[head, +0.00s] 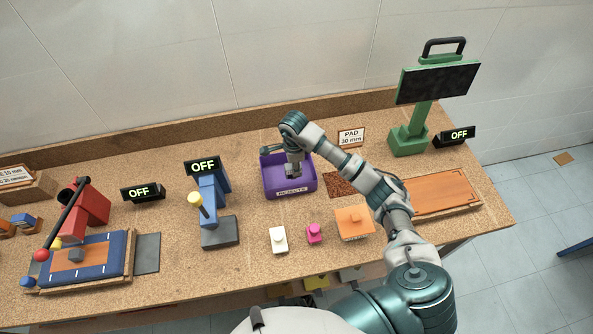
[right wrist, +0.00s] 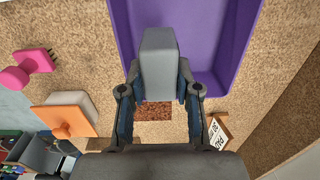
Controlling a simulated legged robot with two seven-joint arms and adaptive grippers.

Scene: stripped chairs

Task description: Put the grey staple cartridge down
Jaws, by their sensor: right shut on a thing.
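My right gripper (head: 293,168) reaches over the purple rejects tray (head: 272,193), pointing down. It is shut on the grey staple cartridge (right wrist: 158,65), a plain grey block that sits between both fingers in the right wrist view. In that view the purple tray (right wrist: 225,40) lies behind and below the block. In the head view the cartridge is small and partly hidden by the gripper, and I cannot tell whether it touches the tray floor. My left gripper is not in view.
A white block (head: 278,239), a pink knobbed piece (head: 314,233) and an orange block (head: 354,222) stand in front of the tray. A blue lever device (head: 215,205) stands left of it. A "PAD 30 mm" sign (head: 350,137) stands behind right.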

